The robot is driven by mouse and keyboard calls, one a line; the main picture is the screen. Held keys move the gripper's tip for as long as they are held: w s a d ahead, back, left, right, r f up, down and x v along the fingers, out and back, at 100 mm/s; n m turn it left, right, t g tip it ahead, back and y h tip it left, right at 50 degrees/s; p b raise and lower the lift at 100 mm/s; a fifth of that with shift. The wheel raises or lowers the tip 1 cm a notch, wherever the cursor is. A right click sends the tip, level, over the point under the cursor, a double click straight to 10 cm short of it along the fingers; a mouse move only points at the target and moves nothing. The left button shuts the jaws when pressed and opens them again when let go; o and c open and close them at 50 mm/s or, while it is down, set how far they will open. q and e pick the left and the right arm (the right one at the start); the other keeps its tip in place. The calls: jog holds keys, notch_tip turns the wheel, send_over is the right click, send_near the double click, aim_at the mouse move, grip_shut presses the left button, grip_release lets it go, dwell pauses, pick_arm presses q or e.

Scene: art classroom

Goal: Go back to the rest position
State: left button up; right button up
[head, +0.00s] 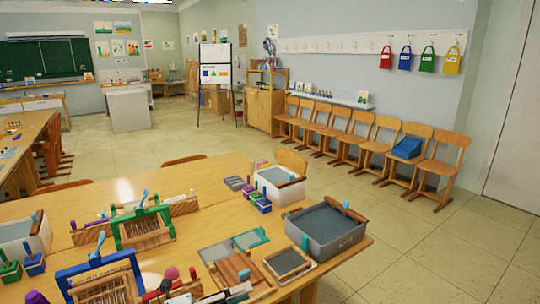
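My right gripper is not in view. The near wooden table (200,222) fills the lower left.
On the table are a green loom frame (143,228), a blue loom frame (102,275), a grey tray (327,226), a white bin (279,185) and a small slate (288,264). Wooden chairs (358,135) line the wall. The tiled floor (420,245) at right is clear.

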pick_arm(q)
jog(key=s+a+f+n+t+y, duration=0.1)
jog(key=s+a+f+n+y, duration=0.5)
jog(key=s+f+n, duration=0.4)
jog(key=s+a+f+n+t+y, duration=0.1)
jog(key=s+a+f+n+y, duration=0.5)
jog(key=n, duration=1.5)
jog(key=s+f, duration=0.5)
jog(key=f, duration=0.3)
jog(key=shift+s+a+f+y, duration=0.15)
jog(key=shift+a+f+y, duration=0.05)
jog(key=shift+f+y, duration=0.1)
